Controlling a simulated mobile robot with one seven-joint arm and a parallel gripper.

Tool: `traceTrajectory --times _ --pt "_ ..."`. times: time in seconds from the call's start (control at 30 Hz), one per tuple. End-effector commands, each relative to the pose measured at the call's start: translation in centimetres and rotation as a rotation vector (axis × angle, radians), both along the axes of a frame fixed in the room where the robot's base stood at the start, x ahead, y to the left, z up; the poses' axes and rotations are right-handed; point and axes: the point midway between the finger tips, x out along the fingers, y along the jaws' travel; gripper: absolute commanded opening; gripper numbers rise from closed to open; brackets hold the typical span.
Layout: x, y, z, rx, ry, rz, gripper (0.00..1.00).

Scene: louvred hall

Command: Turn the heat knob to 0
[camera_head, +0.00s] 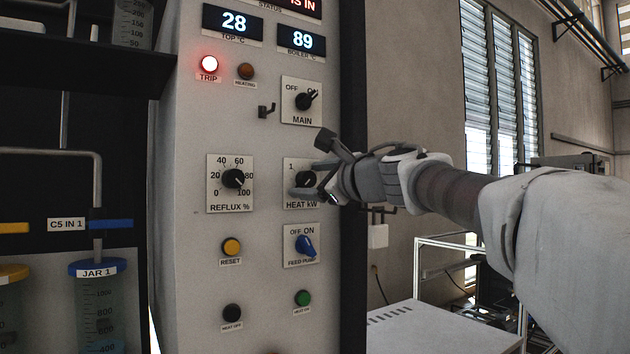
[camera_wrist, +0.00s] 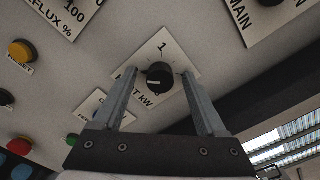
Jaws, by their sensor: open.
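The heat knob (camera_head: 307,179) is a round black knob on a white plate marked HEAT kW, with a 1 at its upper left. The wrist view shows the knob (camera_wrist: 160,77) with a short white mark on its face; the digits around it are partly hidden, so I cannot tell its setting. My gripper (camera_wrist: 162,73) is open, with one finger on each side of the knob. I cannot tell whether either finger touches it. In the head view my gripper (camera_head: 308,182) reaches in from the right and covers part of the plate.
Close by are the reflux knob (camera_head: 233,179) at left, the main switch (camera_head: 305,101) above, and the blue feed pump switch (camera_head: 306,245) below. A hook (camera_head: 266,110) sticks out of the panel. The red TRIP lamp (camera_head: 209,64) is lit.

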Motion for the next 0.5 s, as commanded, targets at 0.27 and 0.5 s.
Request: traceTrajectory --times 0.27,0.5 --pt "-2.6 -1.8 -0.1 0.0 -0.002 -0.001 0.74" --pt "-4.9 -3.3 -0.1 0.0 -0.002 -0.001 0.74"
